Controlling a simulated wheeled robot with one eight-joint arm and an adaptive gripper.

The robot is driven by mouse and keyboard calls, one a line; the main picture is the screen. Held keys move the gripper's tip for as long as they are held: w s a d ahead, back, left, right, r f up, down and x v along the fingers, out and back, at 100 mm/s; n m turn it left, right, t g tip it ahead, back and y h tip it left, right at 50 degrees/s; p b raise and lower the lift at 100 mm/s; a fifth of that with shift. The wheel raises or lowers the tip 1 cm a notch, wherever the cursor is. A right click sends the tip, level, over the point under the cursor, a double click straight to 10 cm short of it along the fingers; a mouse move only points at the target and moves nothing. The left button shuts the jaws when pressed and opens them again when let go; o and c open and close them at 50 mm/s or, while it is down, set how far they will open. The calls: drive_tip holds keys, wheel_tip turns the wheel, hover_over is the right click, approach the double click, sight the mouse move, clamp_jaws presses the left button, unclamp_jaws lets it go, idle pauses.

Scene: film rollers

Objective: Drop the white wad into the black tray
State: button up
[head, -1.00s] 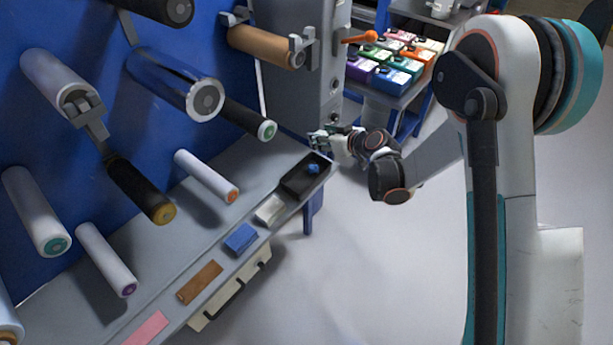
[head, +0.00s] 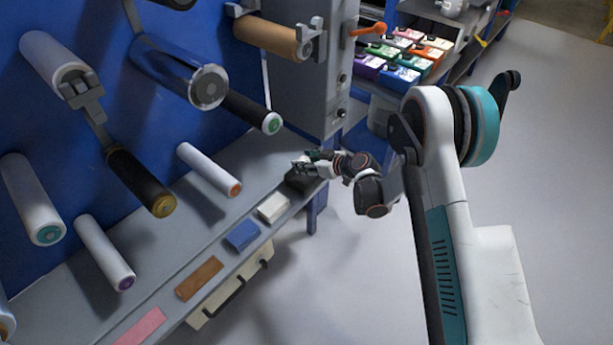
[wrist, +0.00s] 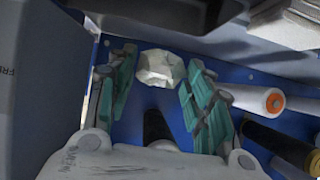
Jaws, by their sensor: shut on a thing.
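The white wad (wrist: 160,68) is a crumpled, faceted pale lump. It sits between the fingertips of my gripper (wrist: 162,60) in the wrist view, and the teal-padded fingers are shut on it. In the head view my gripper (head: 304,163) is over the black tray (head: 298,183) at the far right end of the grey bench. My gripper and wrist hide much of the tray and its inside.
A white block (head: 273,207), a blue block (head: 241,236), a brown pad (head: 199,278) and a pink pad (head: 141,327) line the bench edge. Rollers stick out from the blue wall, including a white one (head: 209,169). A grey post (head: 305,95) stands behind the tray.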

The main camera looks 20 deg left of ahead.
drive_tip(key=shift+f+b, duration=0.85)
drive_tip(key=shift+f, duration=1.75)
drive_tip(key=shift+f, duration=0.15)
drive_tip(key=shift+f, duration=0.35)
drive_tip(key=shift+f, duration=0.1)
drive_tip(key=o, duration=0.5)
drive_tip(key=shift+r, duration=0.55)
drive_tip(key=p+v, duration=0.4)
drive_tip(key=v, duration=0.8)
drive_tip(key=shift+d, duration=0.1)
drive_tip(key=shift+r, duration=0.1)
